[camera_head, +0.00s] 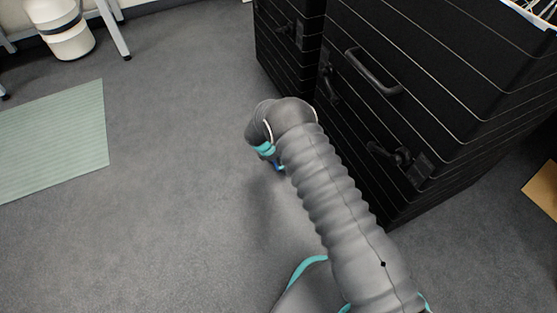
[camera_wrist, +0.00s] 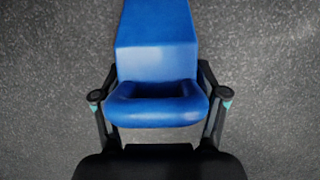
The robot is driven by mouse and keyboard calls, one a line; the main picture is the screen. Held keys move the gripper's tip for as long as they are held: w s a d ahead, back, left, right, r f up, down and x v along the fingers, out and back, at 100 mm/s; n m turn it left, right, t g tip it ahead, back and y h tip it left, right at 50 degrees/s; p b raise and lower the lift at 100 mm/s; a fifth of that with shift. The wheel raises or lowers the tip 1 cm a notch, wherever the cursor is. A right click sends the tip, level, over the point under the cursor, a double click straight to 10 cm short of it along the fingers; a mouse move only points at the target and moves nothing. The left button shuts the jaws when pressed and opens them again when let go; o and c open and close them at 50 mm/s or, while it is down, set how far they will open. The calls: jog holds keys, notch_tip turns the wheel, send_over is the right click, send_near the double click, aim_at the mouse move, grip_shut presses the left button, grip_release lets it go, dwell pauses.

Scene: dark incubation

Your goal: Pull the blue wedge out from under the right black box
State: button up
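The blue wedge (camera_wrist: 157,60) fills the middle of the wrist view. Its thick, hollowed end is toward me, and its far end runs out of the top of the picture. My gripper (camera_wrist: 160,97) has a finger on each side of the thick end, and both appear pressed against it. Only grey floor shows around the wedge there. In the head view, a small bit of blue (camera_head: 279,167) shows below my wrist; my arm hides the rest. The right black box (camera_head: 440,75) stands to the right of my wrist. Its lower left edge is partly hidden by my arm.
Another black box (camera_head: 287,45) stands behind, left of the right one. A green mat (camera_head: 55,140) lies on the floor at left, with a white bin (camera_head: 68,35) beyond it. A brown board (camera_head: 543,190) is at far right. The floor between mat and boxes is clear.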

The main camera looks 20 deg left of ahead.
jog(key=shift+o, duration=0.2)
jog(key=v, duration=1.2)
jog(key=shift+d, duration=0.1)
dwell(0.4)
